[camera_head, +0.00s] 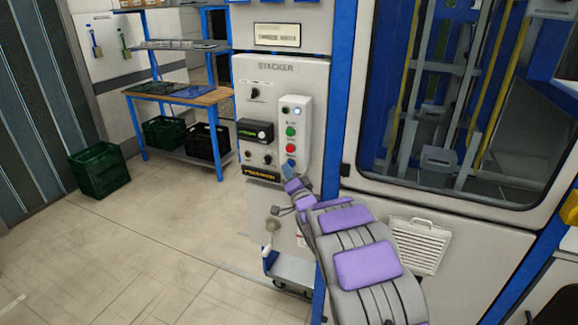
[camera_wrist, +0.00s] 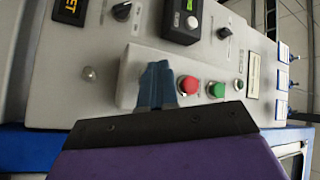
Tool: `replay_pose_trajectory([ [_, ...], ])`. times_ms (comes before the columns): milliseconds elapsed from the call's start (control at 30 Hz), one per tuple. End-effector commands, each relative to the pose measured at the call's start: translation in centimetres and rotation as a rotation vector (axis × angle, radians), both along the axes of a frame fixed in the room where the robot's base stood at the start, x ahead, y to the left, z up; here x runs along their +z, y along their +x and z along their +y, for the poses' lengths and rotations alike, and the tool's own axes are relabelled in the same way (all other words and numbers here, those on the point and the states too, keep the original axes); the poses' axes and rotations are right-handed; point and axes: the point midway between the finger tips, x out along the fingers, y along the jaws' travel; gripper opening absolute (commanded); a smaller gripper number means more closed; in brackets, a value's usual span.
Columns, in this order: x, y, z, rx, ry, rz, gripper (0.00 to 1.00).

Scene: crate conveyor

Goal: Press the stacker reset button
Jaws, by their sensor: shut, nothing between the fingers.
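The stacker control panel (camera_head: 262,115) is grey and carries the label STACKER. A raised pale button box (camera_head: 292,110) on its right side holds a column of buttons. A green button (camera_head: 290,131) sits above a red button (camera_head: 290,148), and a small blue spot (camera_head: 291,162), seemingly a blue button, lies below them. My gripper (camera_head: 287,171) is shut and empty at the lower end of this box. In the wrist view my blue fingers (camera_wrist: 156,84) lie beside the red button (camera_wrist: 187,85) and cover that end; contact cannot be told.
Knobs and a black display unit (camera_head: 255,132) sit left of the box. A blue-framed machine window (camera_head: 450,100) is to the right. A workbench (camera_head: 180,94) and green crate (camera_head: 99,169) stand further left, with open floor in front.

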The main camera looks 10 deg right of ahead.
Motion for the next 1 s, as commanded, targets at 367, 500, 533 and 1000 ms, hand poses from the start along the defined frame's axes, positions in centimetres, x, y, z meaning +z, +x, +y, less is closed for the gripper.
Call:
replay_pose_trajectory([
  [367, 0.0, 0.3, -0.2, -0.001, 0.000, 0.001, 0.00],
  [500, 0.0, 0.3, -0.2, -0.001, 0.000, 0.000, 0.00],
  [533, 0.0, 0.3, -0.3, -0.001, 0.000, 0.000, 0.00],
  [1000, 0.1, -1.0, 0.5, -0.001, -0.001, 0.001, 0.00],
])
